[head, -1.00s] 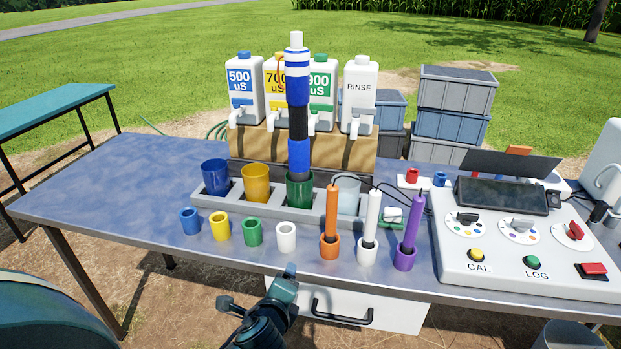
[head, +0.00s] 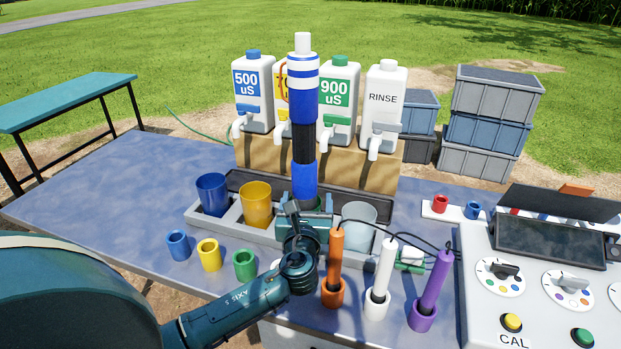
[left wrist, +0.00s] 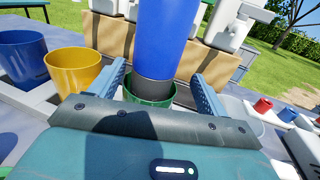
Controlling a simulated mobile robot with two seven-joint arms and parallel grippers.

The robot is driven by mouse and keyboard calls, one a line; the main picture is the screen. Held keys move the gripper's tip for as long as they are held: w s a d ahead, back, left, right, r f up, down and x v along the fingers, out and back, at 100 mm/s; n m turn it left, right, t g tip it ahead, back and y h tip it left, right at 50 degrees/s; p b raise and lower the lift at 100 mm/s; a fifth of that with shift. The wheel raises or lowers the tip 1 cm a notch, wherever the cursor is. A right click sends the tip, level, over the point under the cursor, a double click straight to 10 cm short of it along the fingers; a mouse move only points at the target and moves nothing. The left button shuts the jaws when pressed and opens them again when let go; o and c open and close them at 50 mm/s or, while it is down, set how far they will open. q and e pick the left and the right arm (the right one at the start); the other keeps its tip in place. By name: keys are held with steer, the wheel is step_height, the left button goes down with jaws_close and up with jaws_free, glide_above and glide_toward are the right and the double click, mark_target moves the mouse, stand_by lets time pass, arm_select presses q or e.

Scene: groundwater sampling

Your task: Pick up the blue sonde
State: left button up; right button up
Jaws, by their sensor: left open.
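The blue sonde (head: 304,110) is a tall upright cylinder with blue, white and black bands. Its lower end stands in the green cup (left wrist: 150,95) in the rack. My left gripper (head: 305,207) is at the sonde's lower part, in front of the green cup. In the left wrist view the blue sonde (left wrist: 160,40) rises between the two spread fingers of the left gripper (left wrist: 160,85), with space on both sides. The left gripper is open. In the head view it hides most of the green cup. My right gripper is not in view.
The rack also holds a blue cup (head: 212,194), a yellow cup (head: 256,204) and a clear cup (head: 359,225). Orange (head: 336,255), white (head: 384,265) and purple (head: 435,280) probes stand close on the right. Labelled bottles (head: 384,100) stand behind. The table's left side (head: 110,195) is clear.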

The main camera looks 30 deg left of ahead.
arm_select(q)
steer(key=shift+w+a+r, duration=0.15)
steer(key=shift+w+a, duration=0.15)
steer(key=shift+a, duration=0.05)
steer(key=shift+a+p+x, duration=0.2)
steer(key=shift+p+x, duration=0.15)
steer(key=shift+x, duration=2)
steer(key=shift+s, duration=0.1)
jaws_close()
steer(key=shift+r, duration=0.25)
